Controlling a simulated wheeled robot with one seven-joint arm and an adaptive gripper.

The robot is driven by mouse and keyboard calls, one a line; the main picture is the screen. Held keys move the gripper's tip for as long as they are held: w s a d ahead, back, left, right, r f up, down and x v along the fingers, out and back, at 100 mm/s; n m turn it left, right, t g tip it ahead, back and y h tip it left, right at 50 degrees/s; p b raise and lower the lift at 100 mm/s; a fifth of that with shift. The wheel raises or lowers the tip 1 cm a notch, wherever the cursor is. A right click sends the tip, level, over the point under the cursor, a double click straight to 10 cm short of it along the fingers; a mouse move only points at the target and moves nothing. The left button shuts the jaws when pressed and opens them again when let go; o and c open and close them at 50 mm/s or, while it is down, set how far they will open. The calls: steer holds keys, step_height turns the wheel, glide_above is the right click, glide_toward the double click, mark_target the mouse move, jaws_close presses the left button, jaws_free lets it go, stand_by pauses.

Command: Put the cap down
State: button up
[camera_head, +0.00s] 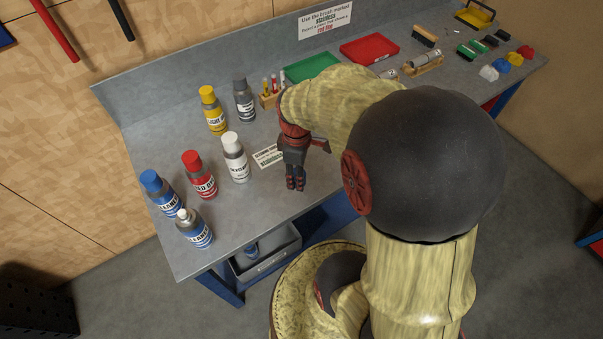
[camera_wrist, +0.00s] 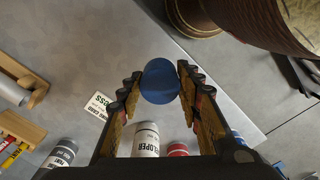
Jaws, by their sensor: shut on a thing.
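My gripper (camera_head: 296,184) is over the near part of the grey workbench (camera_head: 330,172), pointing down, right of the spray cans. In the wrist view my gripper (camera_wrist: 161,84) is shut on a round blue cap (camera_wrist: 160,80), held between the fingertips. The cap is hidden or too small to make out in the head view. A blue-labelled can (camera_head: 195,228) stands uncapped at the near left of the bench, its white nozzle showing. Whether the cap touches the bench is not clear.
Blue-capped (camera_head: 161,192), red (camera_head: 200,176), white (camera_head: 235,158), yellow (camera_head: 213,111) and grey (camera_head: 244,101) cans stand to the left. A small sign (camera_head: 268,156) lies beside the white can. A grey bin (camera_head: 268,265) sits below the front edge. Bench around my gripper is bare.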

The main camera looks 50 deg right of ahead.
steer(key=w+d+f, duration=0.1)
steer(key=f, duration=0.1)
steer(key=w+d+f, duration=0.1)
steer(key=d, duration=0.1)
steer(key=w+d+f+b, duration=0.1)
steer(key=f, duration=0.1)
steer(key=shift+w+d+f, duration=0.35)
steer(key=shift+w+d, duration=0.05)
steer(key=shift+w+d+f, duration=0.3)
steer(key=shift+d+f, duration=0.05)
steer(key=shift+f, duration=0.3)
steer(key=shift+w+d+f+b, duration=0.1)
steer(key=shift+f+b, duration=0.45)
steer(key=shift+f, duration=0.95)
steer(key=shift+f, duration=0.15)
steer(key=o, duration=0.8)
steer(key=shift+c, duration=0.2)
